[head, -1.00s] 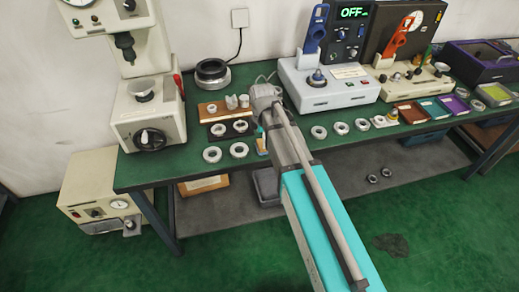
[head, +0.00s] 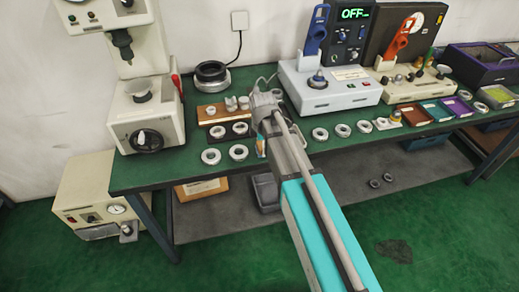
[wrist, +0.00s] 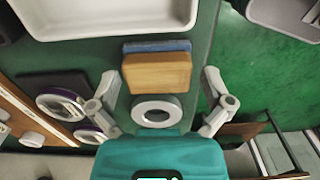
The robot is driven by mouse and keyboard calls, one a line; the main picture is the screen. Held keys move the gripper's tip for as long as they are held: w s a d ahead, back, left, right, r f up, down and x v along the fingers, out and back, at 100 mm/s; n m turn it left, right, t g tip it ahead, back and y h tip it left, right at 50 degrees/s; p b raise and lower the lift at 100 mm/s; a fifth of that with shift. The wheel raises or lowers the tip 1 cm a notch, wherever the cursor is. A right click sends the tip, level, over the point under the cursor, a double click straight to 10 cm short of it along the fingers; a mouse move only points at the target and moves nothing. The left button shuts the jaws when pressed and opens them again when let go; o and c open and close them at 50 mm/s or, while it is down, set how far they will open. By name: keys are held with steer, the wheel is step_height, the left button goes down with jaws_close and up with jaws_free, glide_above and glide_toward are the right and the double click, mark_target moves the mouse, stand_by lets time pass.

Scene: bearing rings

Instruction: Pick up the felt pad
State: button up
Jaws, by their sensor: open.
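A tan wooden-looking block with a blue layer along its far side, most likely the felt pad (wrist: 157,74), lies on the green bench top. In the head view a small piece of it shows beside my arm (head: 261,147). My gripper (wrist: 161,84) is open above it, with one finger on each side and apart from it. Nothing is held. A metal ring (wrist: 157,110) lies close to the block, nearer my palm in the wrist view. In the head view my arm hides most of the gripper.
A white tray (wrist: 105,32) lies just beyond the block. A dark mat (wrist: 46,90) with rings is to the left in the wrist view. The bench edge and green floor (wrist: 258,85) are to the right. A white instrument (head: 328,94) stands at the back.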

steer(key=shift+c, duration=0.3)
steer(key=c, duration=1)
steer(key=shift+r, duration=0.1)
step_height(320, 180, up, 3)
steer(key=p, duration=0.3)
steer(key=s+d+r+p, duration=0.3)
steer(key=s+r+p, duration=0.6)
steer(key=s, duration=0.4)
steer(key=shift+s+d+r+p, duration=0.25)
steer(key=shift+d+r+p, duration=0.15)
steer(key=shift+p, duration=0.1)
